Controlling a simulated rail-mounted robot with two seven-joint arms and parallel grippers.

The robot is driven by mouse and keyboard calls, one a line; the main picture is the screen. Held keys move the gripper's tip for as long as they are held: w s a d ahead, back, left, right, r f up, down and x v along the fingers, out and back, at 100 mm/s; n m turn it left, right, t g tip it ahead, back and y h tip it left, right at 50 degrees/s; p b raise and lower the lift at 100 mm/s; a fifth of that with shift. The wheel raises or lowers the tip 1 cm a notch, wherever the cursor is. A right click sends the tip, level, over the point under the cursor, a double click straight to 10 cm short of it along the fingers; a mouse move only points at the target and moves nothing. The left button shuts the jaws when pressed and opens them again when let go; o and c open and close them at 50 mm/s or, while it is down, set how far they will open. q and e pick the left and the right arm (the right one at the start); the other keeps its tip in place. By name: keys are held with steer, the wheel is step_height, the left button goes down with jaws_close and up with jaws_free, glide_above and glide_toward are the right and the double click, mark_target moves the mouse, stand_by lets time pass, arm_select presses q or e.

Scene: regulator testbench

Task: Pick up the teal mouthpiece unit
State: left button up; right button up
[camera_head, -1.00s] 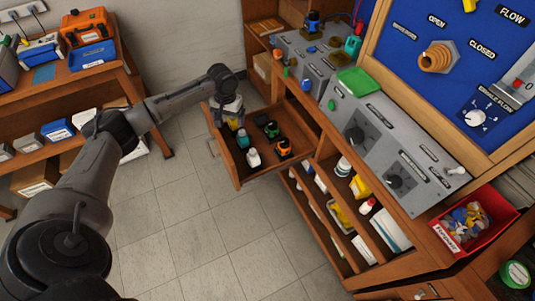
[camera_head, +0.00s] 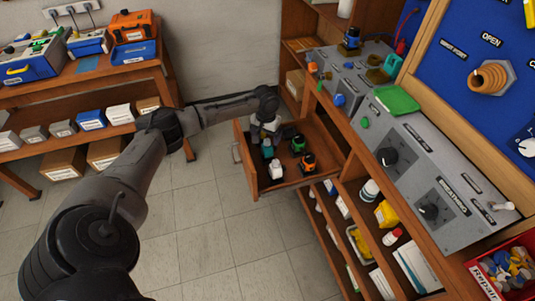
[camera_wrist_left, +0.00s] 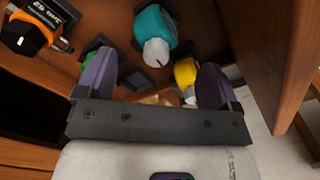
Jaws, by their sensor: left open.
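The teal mouthpiece unit (camera_head: 267,149) stands in the open drawer, near its left side. In the left wrist view the teal unit (camera_wrist_left: 155,22) has a white mouthpiece end and sits just beyond the fingertips, roughly centred between them. My left gripper (camera_head: 264,130) reaches down over the back left of the drawer. In the left wrist view its two purple-grey fingers are apart (camera_wrist_left: 154,75), with no object held. A yellow unit (camera_wrist_left: 186,74) lies close to the right finger. My right gripper is out of view.
Drawer walls stand close around the gripper. The bench with grey panels (camera_head: 400,150) rises to the right.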

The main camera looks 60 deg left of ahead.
mark_target(267, 140)
arm_select(q)
steer(key=shift+w+f+b, duration=0.2)
steer(key=shift+f+b, duration=0.4)
steer(key=shift+f, duration=2.05)
steer(key=shift+c, duration=0.4)
steer(key=c, duration=1.1)
